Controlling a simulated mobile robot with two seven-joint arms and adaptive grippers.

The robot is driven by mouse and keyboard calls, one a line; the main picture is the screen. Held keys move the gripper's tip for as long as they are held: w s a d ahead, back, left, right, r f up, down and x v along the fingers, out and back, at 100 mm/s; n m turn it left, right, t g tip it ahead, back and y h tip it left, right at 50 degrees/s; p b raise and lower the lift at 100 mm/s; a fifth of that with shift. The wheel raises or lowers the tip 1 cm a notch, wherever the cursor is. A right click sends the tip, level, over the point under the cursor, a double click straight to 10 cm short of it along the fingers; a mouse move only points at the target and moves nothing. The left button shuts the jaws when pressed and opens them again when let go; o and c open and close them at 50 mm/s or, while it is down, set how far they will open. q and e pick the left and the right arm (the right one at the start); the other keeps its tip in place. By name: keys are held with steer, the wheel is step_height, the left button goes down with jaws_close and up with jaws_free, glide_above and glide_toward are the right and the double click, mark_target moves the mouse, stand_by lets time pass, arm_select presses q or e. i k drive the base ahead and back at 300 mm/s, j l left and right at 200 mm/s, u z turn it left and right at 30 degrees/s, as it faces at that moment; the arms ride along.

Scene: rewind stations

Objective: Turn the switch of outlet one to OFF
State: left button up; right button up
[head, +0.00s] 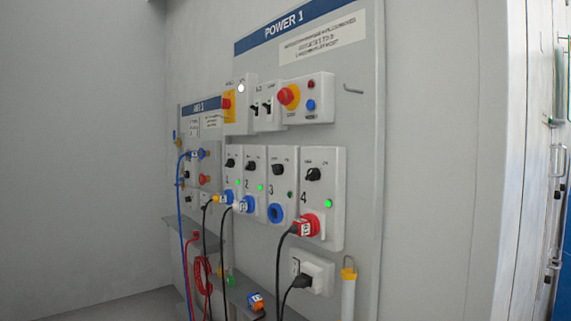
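The outlet one unit (233,174) is the leftmost of several white outlet boxes in a row on the POWER 1 panel. Its black rotary switch (230,163) sits near the top; the switch's exact pointing is too small to tell. A small green lamp (238,182) is lit below the switch. A blue plug (227,197) is in the socket at the bottom of outlet one. Neither of my grippers is in view.
Outlet two (255,180) and outlet four (318,198) have plugs and lit green lamps; outlet three's blue socket (275,213) is empty. The AIR 1 panel (202,122) is to the left, with hanging blue and red hoses. Cables hang below the outlets.

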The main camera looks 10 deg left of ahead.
mark_target(230, 163)
steer(key=i+j+z, duration=0.15)
steer(key=j+z, duration=0.15)
steer(key=i+j+z, duration=0.1)
steer(key=j+z, duration=0.2)
steer(key=i+j+z, duration=0.1)
steer(key=j+z, duration=0.35)
steer(key=j, duration=0.45)
steer(key=i+j+z, duration=0.15)
steer(key=j, duration=0.45)
